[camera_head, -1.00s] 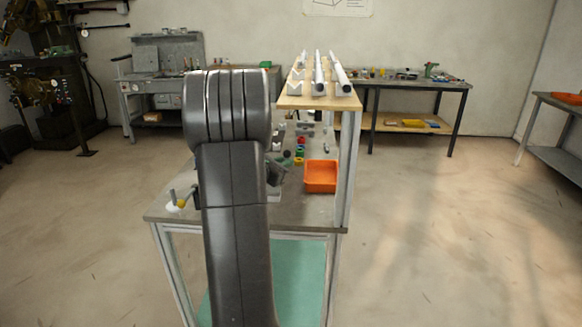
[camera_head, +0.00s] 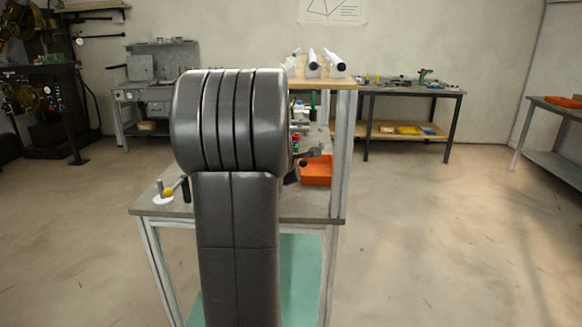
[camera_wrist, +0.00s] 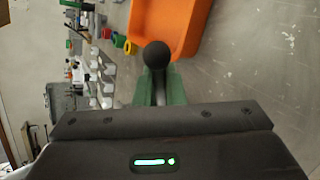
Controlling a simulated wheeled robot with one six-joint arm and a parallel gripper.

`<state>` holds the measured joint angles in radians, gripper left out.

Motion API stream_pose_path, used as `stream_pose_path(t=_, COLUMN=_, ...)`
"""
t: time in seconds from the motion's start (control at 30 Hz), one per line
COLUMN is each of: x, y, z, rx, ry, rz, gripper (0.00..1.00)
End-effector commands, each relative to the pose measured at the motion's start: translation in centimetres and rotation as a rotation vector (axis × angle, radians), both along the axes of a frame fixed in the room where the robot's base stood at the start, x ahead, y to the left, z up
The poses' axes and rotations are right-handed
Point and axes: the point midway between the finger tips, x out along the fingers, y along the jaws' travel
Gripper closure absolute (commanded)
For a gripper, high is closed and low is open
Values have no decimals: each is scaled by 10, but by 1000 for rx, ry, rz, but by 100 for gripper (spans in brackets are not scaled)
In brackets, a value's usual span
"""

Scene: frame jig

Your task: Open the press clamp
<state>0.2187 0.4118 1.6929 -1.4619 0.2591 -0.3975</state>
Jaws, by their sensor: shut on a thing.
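The press clamp's handle shows in the wrist view as a pale lever with a black ball knob (camera_wrist: 157,55) at its end. My gripper (camera_wrist: 160,90) has its green fingers closed on either side of this lever, just behind the knob. The rest of the press clamp is not visible in the wrist view. In the head view my own arm covers most of the clamp area, and only small dark parts show at its right edge, too small to tell apart.
An orange bin (camera_head: 317,172) stands on the bench (camera_head: 310,206) close to the knob; it also shows in the wrist view (camera_wrist: 172,22). Several coloured rings (camera_wrist: 122,42) lie beside it. A raised wooden shelf (camera_head: 322,83) carries white tubes. A white disc with a yellow ball (camera_head: 168,193) sits at the front left.

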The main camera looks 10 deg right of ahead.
Motion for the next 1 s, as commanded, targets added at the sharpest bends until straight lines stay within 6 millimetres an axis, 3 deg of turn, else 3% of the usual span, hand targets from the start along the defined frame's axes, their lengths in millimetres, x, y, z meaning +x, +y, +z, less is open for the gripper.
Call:
stream_pose_path(t=0.3, x=-1, y=-3, z=-9, rx=108, ry=-30, rz=0, gripper=100)
stream_pose_path(t=0.83, x=-1, y=-3, z=-11, rx=128, ry=-34, rz=-1, gripper=100)
stream_pose_path(t=0.87, x=-1, y=-3, z=-11, rx=128, ry=-34, rz=-1, gripper=85)
stream_pose_path(t=0.9, x=-1, y=-3, z=-11, rx=128, ry=-34, rz=-1, gripper=77)
stream_pose_path(t=1.0, x=-1, y=-3, z=-11, rx=127, ry=-34, rz=0, gripper=75)
